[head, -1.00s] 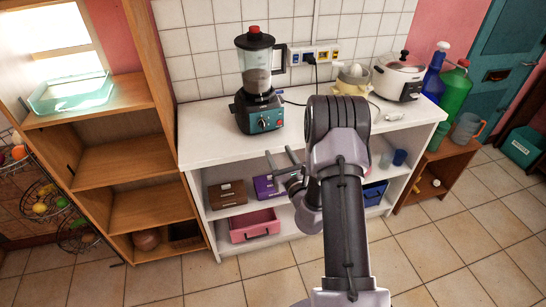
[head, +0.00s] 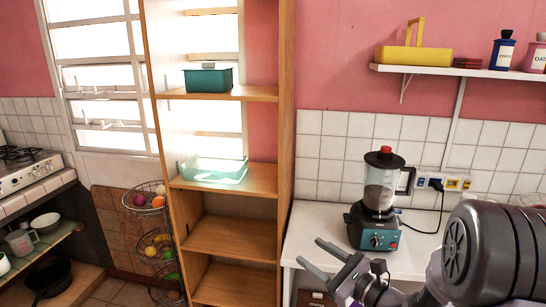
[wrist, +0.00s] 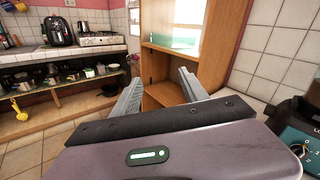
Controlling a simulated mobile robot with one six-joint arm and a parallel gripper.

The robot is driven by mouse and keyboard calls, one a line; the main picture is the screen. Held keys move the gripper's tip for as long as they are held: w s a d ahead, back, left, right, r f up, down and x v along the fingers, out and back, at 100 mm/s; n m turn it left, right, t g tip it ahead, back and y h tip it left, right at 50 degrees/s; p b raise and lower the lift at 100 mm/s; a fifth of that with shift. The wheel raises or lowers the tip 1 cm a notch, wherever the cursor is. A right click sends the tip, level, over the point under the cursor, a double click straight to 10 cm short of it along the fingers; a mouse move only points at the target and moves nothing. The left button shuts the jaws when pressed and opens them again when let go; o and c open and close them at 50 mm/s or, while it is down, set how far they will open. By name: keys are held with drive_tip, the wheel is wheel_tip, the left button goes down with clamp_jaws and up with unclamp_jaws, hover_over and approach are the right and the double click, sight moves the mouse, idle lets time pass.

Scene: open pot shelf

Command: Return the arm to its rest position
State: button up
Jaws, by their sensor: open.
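My gripper (head: 311,252) is at the lower right of the head view, its two fingers apart and pointing left. It is in front of the white counter (head: 318,222), left of and below the blender (head: 378,200). The wrist view shows both fingers of my gripper (wrist: 160,77) spread with nothing between them. They point toward the wooden shelf unit (wrist: 163,95). The rest of my arm fills the lower right corner of the head view.
The open wooden shelf unit (head: 286,120) holds a clear glass dish (head: 215,170) and a teal pot (head: 208,78). Wire fruit baskets (head: 145,197) hang at its left. A wall shelf (head: 455,72) carries a yellow basket (head: 408,57). A stove (head: 28,170) is at far left.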

drive_tip(key=s+a+r+n+g+y, duration=0.2)
drive_tip(key=s+a+r+n+g, duration=0.2)
drive_tip(key=s+a+n+g, duration=0.7)
drive_tip(key=s+a+n+h, duration=0.1)
drive_tip(key=s+n+h, duration=0.2)
drive_tip(key=s, duration=0.8)
drive_tip(key=s+d+n+t+h, duration=0.3)
drive_tip(key=s+d+n+h, duration=0.3)
drive_tip(key=d+h, duration=0.2)
drive_tip(key=shift+s+d+n, duration=0.3)
drive_tip(key=shift+s+d, duration=0.1)
drive_tip(key=shift+d, duration=0.45)
